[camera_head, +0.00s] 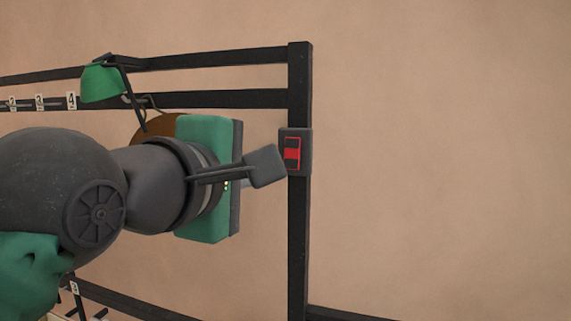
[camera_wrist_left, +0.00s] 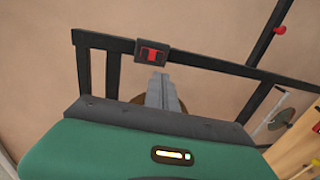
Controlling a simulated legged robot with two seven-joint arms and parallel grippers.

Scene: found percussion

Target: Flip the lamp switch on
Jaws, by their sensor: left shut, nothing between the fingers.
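The lamp switch (camera_head: 292,152) is a red rocker in a dark box on the upright black post of a frame. It also shows in the left wrist view (camera_wrist_left: 152,55), just beyond the fingertips. My left gripper (camera_head: 268,166) is shut and empty, its fingertips just left of the switch in the head view. I cannot tell whether they touch it. The green-shaded lamp (camera_head: 101,84) is on the frame at the upper left. My right gripper is in neither view.
The black frame post (camera_head: 299,230) and rails (camera_head: 215,98) stand in front of a plain tan wall (camera_head: 450,160). Small number tags (camera_head: 40,102) hang on a rail at the left. A brown round thing (camera_head: 160,126) is partly hidden behind my arm. Right of the post is clear.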

